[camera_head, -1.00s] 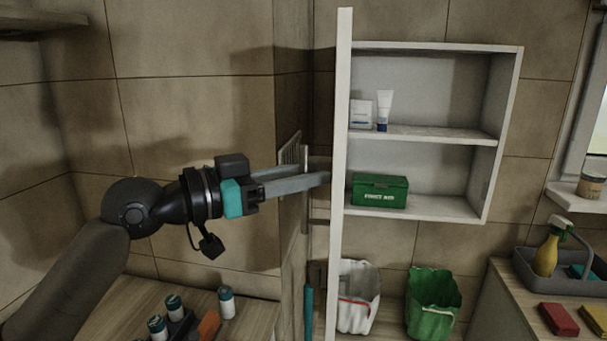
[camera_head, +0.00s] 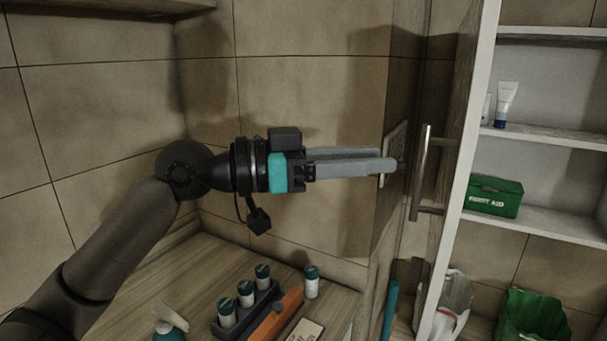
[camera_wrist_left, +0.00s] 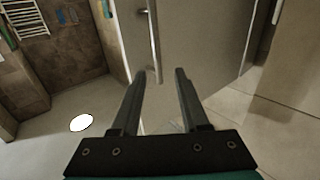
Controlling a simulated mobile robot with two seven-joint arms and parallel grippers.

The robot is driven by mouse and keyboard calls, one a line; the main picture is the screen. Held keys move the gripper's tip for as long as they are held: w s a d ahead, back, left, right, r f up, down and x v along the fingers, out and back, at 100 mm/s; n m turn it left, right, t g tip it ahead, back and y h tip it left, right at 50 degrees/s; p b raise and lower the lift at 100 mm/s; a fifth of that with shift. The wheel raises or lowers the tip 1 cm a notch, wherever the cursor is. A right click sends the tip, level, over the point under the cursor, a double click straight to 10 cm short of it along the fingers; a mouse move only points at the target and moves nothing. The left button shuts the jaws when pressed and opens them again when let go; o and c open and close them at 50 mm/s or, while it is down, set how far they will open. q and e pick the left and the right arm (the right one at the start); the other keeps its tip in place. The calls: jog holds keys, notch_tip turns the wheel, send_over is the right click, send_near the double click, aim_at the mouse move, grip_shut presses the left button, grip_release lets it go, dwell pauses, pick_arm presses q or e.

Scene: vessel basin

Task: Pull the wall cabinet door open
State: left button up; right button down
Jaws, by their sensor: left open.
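The wall cabinet door (camera_head: 452,150) stands swung open, seen nearly edge-on at the left side of the white cabinet (camera_head: 548,135). Its metal bar handle (camera_head: 419,172) is on the face turned to the left. My left gripper (camera_head: 385,166) is open, with its fingertips to the left of the handle and apart from it in the head view. In the left wrist view the two fingers (camera_wrist_left: 157,84) are spread with nothing between them. The door (camera_wrist_left: 200,45) and its handle (camera_wrist_left: 153,40) show beyond the fingertips. My right gripper is not in view.
A green first aid box (camera_head: 493,196) and a white tube (camera_head: 505,104) stand on the cabinet shelves. Below the left arm, a wooden counter (camera_head: 180,275) holds several small jars and an orange object (camera_head: 277,316). A tiled wall stands behind the arm.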

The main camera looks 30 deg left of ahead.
pick_arm(q)
jog(key=b+v, duration=0.3)
jog(key=v, duration=0.4)
jog(key=shift+s+a, duration=0.25)
jog(key=shift+a, duration=0.05)
dwell(0.4)
